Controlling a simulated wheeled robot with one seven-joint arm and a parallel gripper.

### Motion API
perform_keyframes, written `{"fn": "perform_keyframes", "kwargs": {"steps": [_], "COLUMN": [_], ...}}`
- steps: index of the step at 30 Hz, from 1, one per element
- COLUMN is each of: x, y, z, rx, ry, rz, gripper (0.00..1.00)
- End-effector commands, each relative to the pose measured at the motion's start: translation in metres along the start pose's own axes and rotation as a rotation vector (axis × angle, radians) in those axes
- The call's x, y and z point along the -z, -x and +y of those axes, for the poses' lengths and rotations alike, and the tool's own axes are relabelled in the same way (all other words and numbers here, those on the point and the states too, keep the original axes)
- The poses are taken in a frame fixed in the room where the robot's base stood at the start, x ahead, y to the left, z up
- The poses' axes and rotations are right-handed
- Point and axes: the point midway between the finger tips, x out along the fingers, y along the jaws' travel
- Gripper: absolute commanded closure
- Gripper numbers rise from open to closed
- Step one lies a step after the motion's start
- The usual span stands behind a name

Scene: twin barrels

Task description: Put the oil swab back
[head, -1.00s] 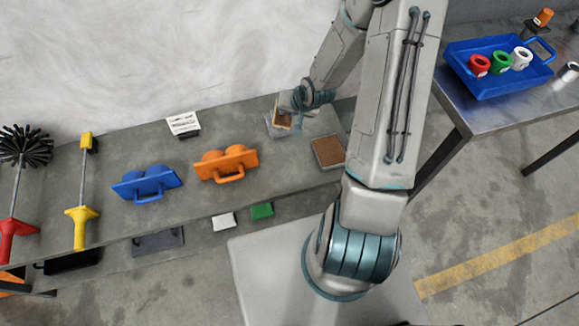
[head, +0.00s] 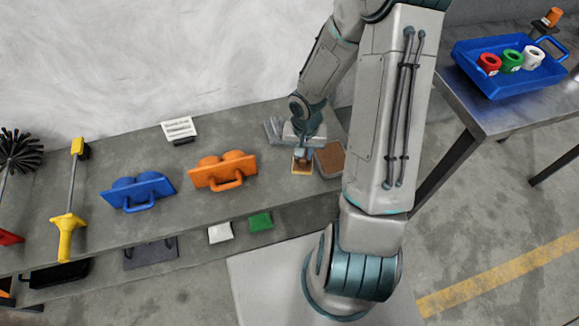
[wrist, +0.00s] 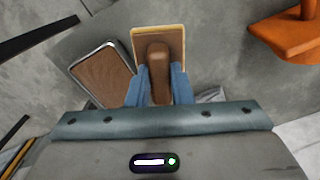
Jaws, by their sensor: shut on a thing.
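The oil swab has a brown wooden handle and a flat pad with a yellow edge; it shows in the wrist view (wrist: 174,36) and in the head view (head: 301,170). My gripper (wrist: 160,86) is shut on its handle, a finger on each side. In the head view my gripper (head: 302,154) is over the bench near its front right. A shallow metal tray with a brown inside (wrist: 100,72) lies just left of the swab in the wrist view, and right of it in the head view (head: 330,160), partly hidden by my arm.
Orange (head: 222,170) and blue (head: 138,190) double-domed tools lie on the bench (head: 90,160) to the left. A grey ribbed object (head: 273,130) stands behind my gripper. A blue tray (head: 510,78) with coloured rings is on another table.

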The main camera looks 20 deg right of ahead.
Motion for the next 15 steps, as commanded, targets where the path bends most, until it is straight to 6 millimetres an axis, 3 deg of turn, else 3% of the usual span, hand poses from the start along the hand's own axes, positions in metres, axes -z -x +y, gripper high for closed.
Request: {"fn": "perform_keyframes", "kwargs": {"steps": [1,6,10,15], "x": [-0.001,-0.003,-0.003,-0.004], "y": [-0.010,-0.021,-0.027,-0.054], "z": [-0.011,-0.033,-0.038,-0.038], "rx": [0.000,0.000,0.000,0.000], "ry": [0.007,0.002,-0.001,0.001], "rz": [-0.001,0.001,-0.001,-0.003], "gripper": [0.99,0.99,0.99,0.99]}}
